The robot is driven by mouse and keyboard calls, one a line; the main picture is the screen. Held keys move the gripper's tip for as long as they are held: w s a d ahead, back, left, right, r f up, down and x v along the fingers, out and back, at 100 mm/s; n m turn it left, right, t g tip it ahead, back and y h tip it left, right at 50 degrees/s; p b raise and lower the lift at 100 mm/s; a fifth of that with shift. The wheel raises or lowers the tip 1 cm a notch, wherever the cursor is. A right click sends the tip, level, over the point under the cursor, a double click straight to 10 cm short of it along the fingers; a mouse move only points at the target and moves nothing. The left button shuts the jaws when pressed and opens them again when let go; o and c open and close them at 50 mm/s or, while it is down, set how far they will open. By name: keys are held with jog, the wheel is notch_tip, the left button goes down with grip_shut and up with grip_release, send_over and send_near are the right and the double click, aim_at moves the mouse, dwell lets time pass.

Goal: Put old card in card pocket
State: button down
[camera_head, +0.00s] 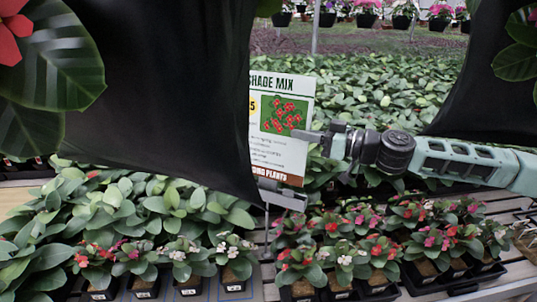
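An upright printed plant card (283,155) with a picture of red flowers and the words "SHADE MIX" stands near the middle of the view. Its left edge meets or passes behind a dark hanging sheet. My gripper (300,166) reaches in from the right, with one grey finger across the card's right side and a grey piece that looks like the other finger below the card. The fingers look wide apart. I cannot tell whether they touch the card. A thin stake shows under the card. No card pocket can be clearly made out.
Dark sheets (165,95) hang at left and right. Broad leaves (65,55) crowd the upper left corner. Potted flowers (340,250) stand in trays on a slatted bench below. Dense foliage fills the background, with hanging pots (367,13) along the top. Little free room shows around the card.

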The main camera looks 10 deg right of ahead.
jog(key=shift+s+a+r, duration=0.1)
jog(key=shift+s+a, duration=0.3)
jog(key=shift+s, duration=0.3)
jog(key=shift+s+a+r, duration=0.15)
jog(key=shift+s+a, duration=0.25)
jog(key=shift+s, duration=0.25)
jog(key=shift+s+a+r, duration=0.1)
jog(key=shift+s+a, duration=0.3)
jog(key=shift+s, duration=0.3)
jog(key=shift+f, duration=0.1)
